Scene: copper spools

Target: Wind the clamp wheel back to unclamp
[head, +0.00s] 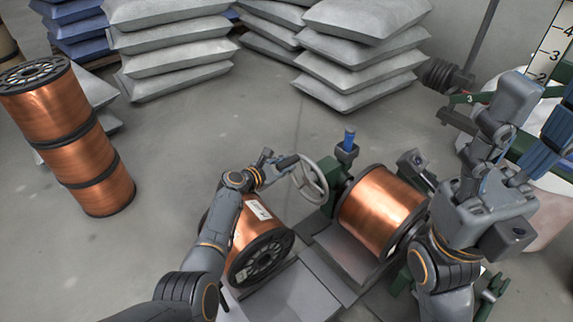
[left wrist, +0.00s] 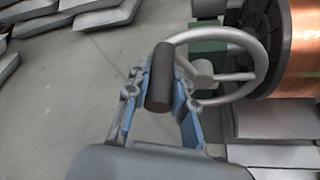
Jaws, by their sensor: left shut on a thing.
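The clamp wheel is a grey spoked handwheel (head: 311,181) on a green mount left of a copper spool (head: 380,199); the wheel (left wrist: 252,65) also shows in the left wrist view. A black crank handle (left wrist: 161,78) stands out from its rim. My left gripper (head: 282,164) is at the handle, on the wheel's left side. In the left wrist view the blue fingers of my left gripper (left wrist: 160,95) are shut on the handle, one on each side.
Another copper spool (head: 248,238) lies beneath my left forearm, near a grey platform (head: 290,296). A tall stack of copper spools (head: 88,150) stands at the left. Grey sacks (head: 362,52) are piled behind. A blue-topped lever (head: 348,142) stands just right of the wheel.

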